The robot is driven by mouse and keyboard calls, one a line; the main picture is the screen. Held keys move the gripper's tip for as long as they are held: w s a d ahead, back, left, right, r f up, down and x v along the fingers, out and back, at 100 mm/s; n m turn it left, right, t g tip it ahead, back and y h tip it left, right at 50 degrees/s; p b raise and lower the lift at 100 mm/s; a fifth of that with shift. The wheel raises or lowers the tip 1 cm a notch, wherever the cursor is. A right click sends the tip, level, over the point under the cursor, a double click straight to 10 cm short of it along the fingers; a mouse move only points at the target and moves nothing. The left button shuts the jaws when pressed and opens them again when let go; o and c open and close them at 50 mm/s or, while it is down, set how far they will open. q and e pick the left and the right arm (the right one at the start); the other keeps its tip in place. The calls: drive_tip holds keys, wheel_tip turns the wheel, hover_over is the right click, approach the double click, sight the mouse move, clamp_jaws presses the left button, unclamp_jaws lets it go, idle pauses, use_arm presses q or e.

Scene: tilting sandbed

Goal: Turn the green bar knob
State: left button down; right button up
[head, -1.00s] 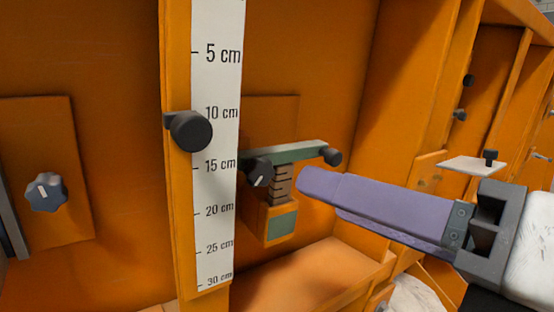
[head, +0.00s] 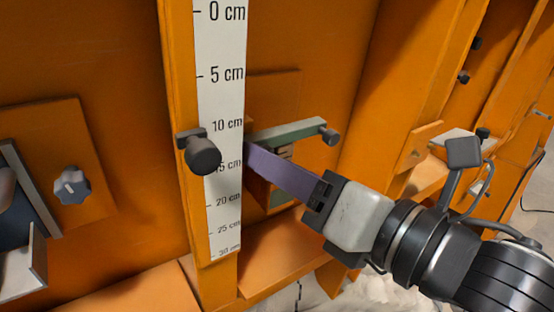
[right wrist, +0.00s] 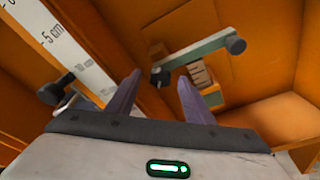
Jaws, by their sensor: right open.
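The green bar (head: 290,131) is fixed to the orange panel behind the white scale. One dark knob (head: 329,136) is at its right end. The knob (right wrist: 160,77) at its left end shows in the right wrist view but is hidden behind my fingers in the head view. My right gripper (head: 250,160) is open, with its purple fingers pointing at that left end. In the right wrist view the fingertips of the right gripper (right wrist: 160,79) lie either side of the left knob. I cannot tell contact or depth. My left gripper is not in view.
The scale post (head: 218,130) with a black knob (head: 203,155) stands close left of my fingers. A star-shaped knob (head: 72,185) sits on a plate further left.

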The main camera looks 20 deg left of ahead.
drive_tip(key=shift+w+a, duration=0.1)
drive_tip(key=shift+a, duration=0.1)
drive_tip(key=c, duration=1)
